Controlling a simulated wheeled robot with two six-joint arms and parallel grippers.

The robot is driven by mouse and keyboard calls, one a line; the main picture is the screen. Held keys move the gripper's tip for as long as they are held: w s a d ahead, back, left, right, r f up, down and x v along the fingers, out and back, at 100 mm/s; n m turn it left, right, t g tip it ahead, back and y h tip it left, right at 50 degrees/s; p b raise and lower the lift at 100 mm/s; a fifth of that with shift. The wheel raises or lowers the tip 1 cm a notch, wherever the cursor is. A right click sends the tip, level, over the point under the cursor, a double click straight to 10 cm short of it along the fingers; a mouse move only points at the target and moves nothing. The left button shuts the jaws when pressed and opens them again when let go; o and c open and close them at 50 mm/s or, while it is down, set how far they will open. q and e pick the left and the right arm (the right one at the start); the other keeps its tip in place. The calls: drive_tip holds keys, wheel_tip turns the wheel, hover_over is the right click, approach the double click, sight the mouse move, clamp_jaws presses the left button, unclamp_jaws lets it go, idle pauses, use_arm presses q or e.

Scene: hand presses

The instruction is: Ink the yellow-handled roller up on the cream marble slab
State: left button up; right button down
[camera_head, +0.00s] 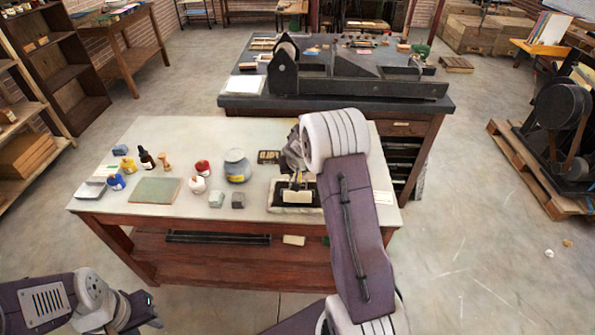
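The cream marble slab (295,210) lies near the front edge of the pale table, right of the middle, with a black ink patch on it. My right arm reaches over the table from the front. Its gripper (296,181) points down over the slab, partly hidden by my own wrist. A small pale block-like shape (297,197) shows just below the fingers, over the black patch; it may be the roller. No yellow handle shows clearly there, and the finger opening cannot be made out. My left gripper (150,308) is low at the left, away from the table, its fingers too small to judge.
Left of the slab stand a grey-lidded jar (237,166), a red-topped pot (202,168), a white pot (197,185), two grey blocks and a green mat (155,190). Small bottles stand farther left. A dark press (345,80) stands behind.

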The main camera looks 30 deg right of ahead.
drive_tip(key=shift+a+r, duration=0.1)
drive_tip(key=shift+r, duration=0.05)
drive_tip(key=shift+f+b, duration=0.4)
drive_tip(key=shift+f, duration=0.05)
idle(0.6)
